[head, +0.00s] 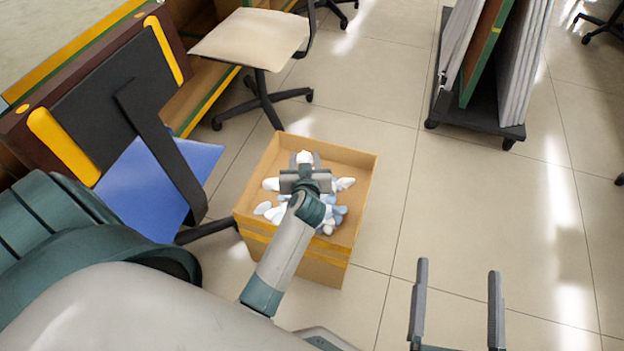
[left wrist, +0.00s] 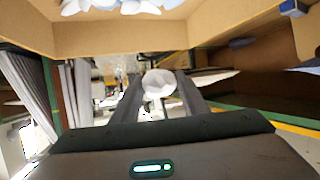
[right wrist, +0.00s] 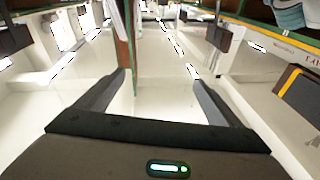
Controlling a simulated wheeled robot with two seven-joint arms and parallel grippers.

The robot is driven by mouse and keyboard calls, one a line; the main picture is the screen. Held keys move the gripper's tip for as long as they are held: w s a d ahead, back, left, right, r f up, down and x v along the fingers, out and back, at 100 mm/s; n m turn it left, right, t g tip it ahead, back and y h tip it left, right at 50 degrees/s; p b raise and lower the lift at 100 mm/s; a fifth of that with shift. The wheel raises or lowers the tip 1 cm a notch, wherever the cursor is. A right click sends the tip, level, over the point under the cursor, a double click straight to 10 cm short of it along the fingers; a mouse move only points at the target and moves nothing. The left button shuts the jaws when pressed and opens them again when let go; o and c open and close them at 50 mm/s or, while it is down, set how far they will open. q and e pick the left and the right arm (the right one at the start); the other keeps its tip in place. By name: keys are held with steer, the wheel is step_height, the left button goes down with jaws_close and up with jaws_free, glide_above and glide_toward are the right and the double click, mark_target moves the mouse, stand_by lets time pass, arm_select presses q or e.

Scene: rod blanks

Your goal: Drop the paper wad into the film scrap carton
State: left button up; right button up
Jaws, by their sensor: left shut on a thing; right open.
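The film scrap carton (head: 318,268) is an open brown cardboard box with a yellow band, standing on the floor at the middle of the head view. Several white and pale blue scraps lie inside. My left gripper (head: 305,162) is over the carton's opening, shut on the white paper wad (head: 304,156). In the left wrist view the wad (left wrist: 158,83) sits between the two fingertips, and the carton's wall (left wrist: 120,38) shows above it. My right gripper (head: 458,270) is open and empty, above bare floor right of the carton. My left arm hides part of the carton.
A chair with a blue seat (head: 155,185) stands close to the carton's left side. A cream chair (head: 250,38) is behind it. A dark cart (head: 478,118) with upright panels stands at the back right. The floor right of the carton is clear.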

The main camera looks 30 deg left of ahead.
arm_select(q)
step_height(320, 180, down, 2)
steer(key=shift+f+b, duration=0.1)
steer(key=shift+b, duration=0.8)
steer(key=shift+f, duration=0.2)
arm_select(e)
steer(key=s+r+t+y, duration=0.1)
steer(key=s+r+t, duration=0.2)
steer(key=r, duration=0.4)
steer(key=shift+d+t, duration=0.4)
steer(key=shift+t, duration=0.4)
steer(key=shift+r, duration=0.1)
arm_select(q)
steer(key=o, duration=1.1)
steer(key=shift+c, duration=0.2)
steer(key=shift+s+d+r, duration=0.1)
